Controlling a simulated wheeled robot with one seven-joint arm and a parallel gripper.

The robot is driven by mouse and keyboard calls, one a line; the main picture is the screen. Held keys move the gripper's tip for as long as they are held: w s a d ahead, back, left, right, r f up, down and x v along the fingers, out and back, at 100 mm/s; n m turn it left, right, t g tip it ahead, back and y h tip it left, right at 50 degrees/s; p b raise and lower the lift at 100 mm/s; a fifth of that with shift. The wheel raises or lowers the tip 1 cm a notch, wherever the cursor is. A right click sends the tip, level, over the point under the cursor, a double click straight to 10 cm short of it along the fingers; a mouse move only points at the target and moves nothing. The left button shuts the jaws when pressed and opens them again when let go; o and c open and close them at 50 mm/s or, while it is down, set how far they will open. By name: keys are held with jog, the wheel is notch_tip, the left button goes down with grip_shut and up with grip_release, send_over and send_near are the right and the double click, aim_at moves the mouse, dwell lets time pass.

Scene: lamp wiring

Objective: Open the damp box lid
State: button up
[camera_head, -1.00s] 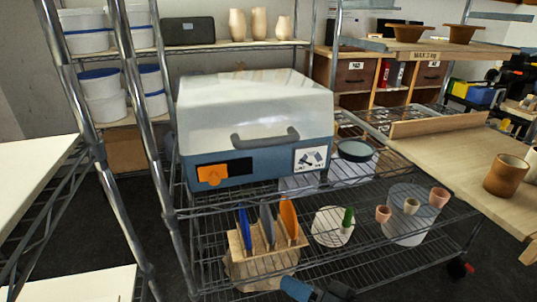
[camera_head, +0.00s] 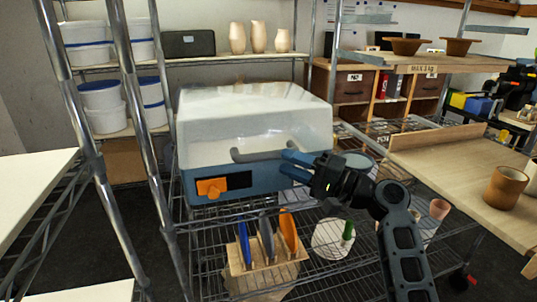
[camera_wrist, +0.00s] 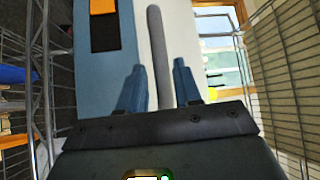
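The damp box has a cloudy translucent lid (camera_head: 255,115) on a blue base (camera_head: 262,183), on a wire shelf. The lid is down on the base. A grey bar handle (camera_head: 258,155) runs along the lid's front; it also shows in the wrist view (camera_wrist: 156,45). My gripper (camera_head: 296,166) is at the handle's right end. In the wrist view my two blue fingers (camera_wrist: 160,85) stand apart, one each side of the handle, with small gaps showing. An orange latch-like piece on a black panel (camera_head: 211,187) is at the base's front left. My gripper hides the handle's right end and the base's front right.
A wooden rack (camera_head: 262,275) with blue, grey and orange tools stands on the shelf below. Metal posts (camera_head: 140,130) rise left of the box. A wooden table (camera_head: 465,170) with a brown pot (camera_head: 506,187) is at the right.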

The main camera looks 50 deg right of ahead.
aim_at(275, 158)
jog(key=x, duration=0.6)
jog(key=shift+p, duration=0.4)
grip_shut()
